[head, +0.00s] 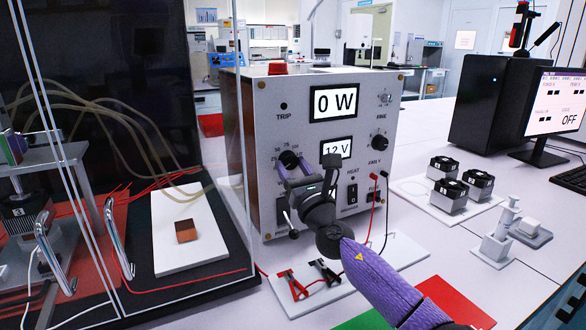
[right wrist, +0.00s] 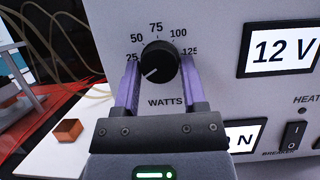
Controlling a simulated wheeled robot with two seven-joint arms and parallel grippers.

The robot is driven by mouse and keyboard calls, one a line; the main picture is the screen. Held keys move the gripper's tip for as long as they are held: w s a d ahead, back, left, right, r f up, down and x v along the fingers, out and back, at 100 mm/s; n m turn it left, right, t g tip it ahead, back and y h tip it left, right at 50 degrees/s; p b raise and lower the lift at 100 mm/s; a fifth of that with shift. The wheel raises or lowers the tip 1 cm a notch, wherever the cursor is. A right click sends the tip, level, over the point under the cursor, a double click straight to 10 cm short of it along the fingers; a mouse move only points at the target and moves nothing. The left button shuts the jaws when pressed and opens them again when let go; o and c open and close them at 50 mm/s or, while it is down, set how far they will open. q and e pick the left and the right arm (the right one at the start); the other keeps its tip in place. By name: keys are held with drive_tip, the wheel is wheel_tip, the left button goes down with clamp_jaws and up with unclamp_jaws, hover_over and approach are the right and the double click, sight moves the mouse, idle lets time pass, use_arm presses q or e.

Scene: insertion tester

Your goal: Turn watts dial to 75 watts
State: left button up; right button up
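The black watts dial (right wrist: 159,64) is on the front panel of the tester (head: 262,110). It also shows in the head view (head: 289,160), partly behind my gripper. Its white mark points to the lower left, below the 25 label. Printed numbers 25, 50, 75, 100 and 125 ring it. The upper display (head: 335,103) reads 0 W. My right gripper (right wrist: 160,78) has its two purple fingers on either side of the dial, with no clear gap between fingers and knob. In the head view the right gripper (head: 294,172) is at the panel. My left gripper is not in view.
A lower display (head: 337,149) reads 12 V. The breaker switch (right wrist: 295,134) and other knobs are on the same panel. A glass enclosure with a copper block (head: 187,231) on a white plate stands at left. Red and black clips (head: 294,283) lie in front. A monitor (head: 557,102) stands at right.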

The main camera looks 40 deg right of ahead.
clamp_jaws()
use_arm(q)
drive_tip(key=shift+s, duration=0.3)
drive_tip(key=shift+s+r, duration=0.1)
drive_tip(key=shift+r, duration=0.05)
